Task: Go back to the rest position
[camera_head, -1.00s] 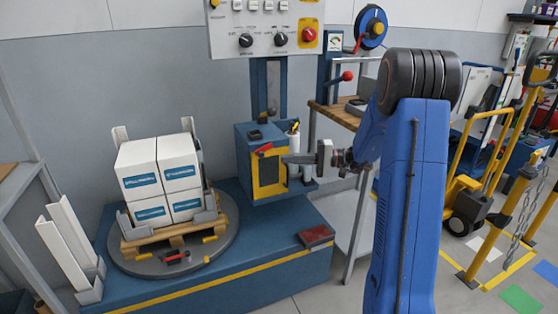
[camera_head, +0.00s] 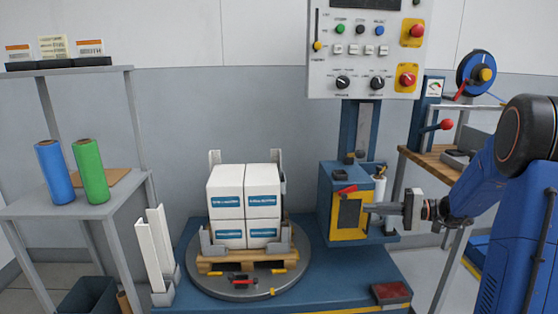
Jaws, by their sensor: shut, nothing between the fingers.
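My gripper (camera_head: 378,207) is at the right, in front of the blue and yellow wrapper carriage (camera_head: 349,218). It points left and its fingers are together with nothing between them. Its tips overlap the carriage's dark panel in the picture; I cannot tell whether they touch it. My blue arm comes in from the right edge. A red handle (camera_head: 348,190) sits on the carriage's upper front, and a white film roll (camera_head: 380,189) stands behind my gripper, partly hidden.
White boxes (camera_head: 245,205) stand on a wooden pallet (camera_head: 243,262) on the grey turntable (camera_head: 200,280). A control panel (camera_head: 366,50) hangs above the carriage. Blue (camera_head: 54,172) and green (camera_head: 90,171) rolls stand on the left table. A workbench (camera_head: 425,164) is behind my arm.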

